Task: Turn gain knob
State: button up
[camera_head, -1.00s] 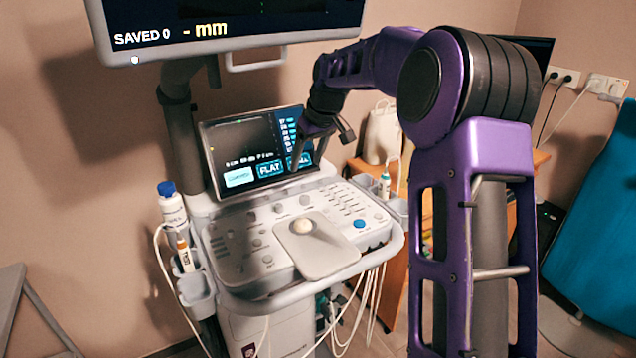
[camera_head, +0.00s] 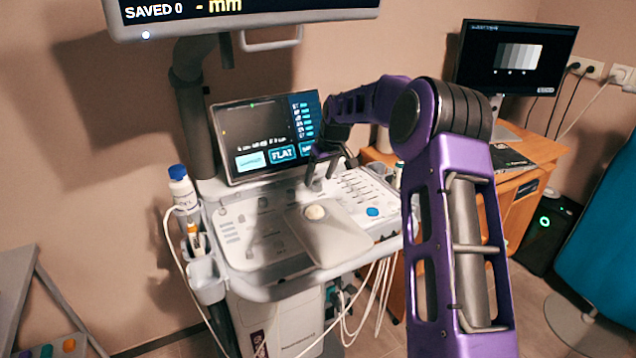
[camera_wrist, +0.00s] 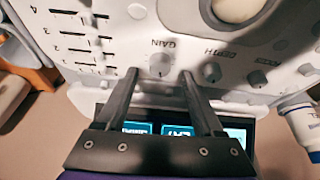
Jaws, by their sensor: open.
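The gain knob (camera_wrist: 160,65) is a small grey round knob under the printed word GAIN on the white control panel (camera_wrist: 118,22) in the wrist view. My gripper (camera_wrist: 159,74) is open, with its two dark fingers pointing at the panel, one to each side of the knob in the picture. I cannot tell whether either finger touches it. In the head view my gripper (camera_head: 322,176) is low over the back of the console (camera_head: 262,250), just below the touch screen (camera_head: 265,135). The knob cannot be made out there.
A depth knob (camera_wrist: 212,72) sits close right of the gain knob, with another knob (camera_wrist: 257,78) beyond. Sliders (camera_wrist: 90,40) are to the left. In the head view, a trackball (camera_head: 315,212) lies in front of my gripper and a white bottle (camera_head: 183,190) stands left.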

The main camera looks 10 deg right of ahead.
jog(key=shift+x, duration=1.15)
grip_shut()
